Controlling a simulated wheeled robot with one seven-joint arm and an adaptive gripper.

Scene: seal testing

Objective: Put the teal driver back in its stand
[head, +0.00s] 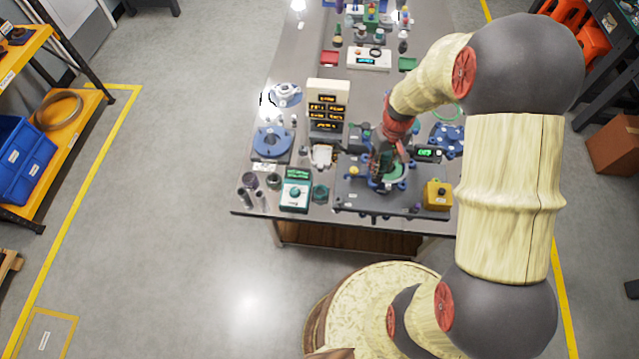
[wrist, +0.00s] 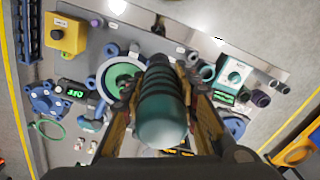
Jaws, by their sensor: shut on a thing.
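My gripper (wrist: 160,90) is shut on the teal driver (wrist: 163,118), with one finger on each side of its dark ribbed grip. The rounded teal end faces the wrist camera, and the driver's far end is hidden behind it. In the head view my gripper (head: 385,165) is over the dark fixture plate at the near end of the bench, and the driver is hard to make out there. A dark green open-topped holder (wrist: 208,73), possibly the stand, is right of the driver in the wrist view. It also shows in the head view (head: 320,193), left of my gripper.
A teal control box (head: 295,194) stands beside the holder. A round green fixture (wrist: 122,78) lies close to the gripper. A yellow button box (head: 437,195) is at the near right. A display tower (head: 327,108) and blue flanged parts (head: 271,142) crowd the left.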

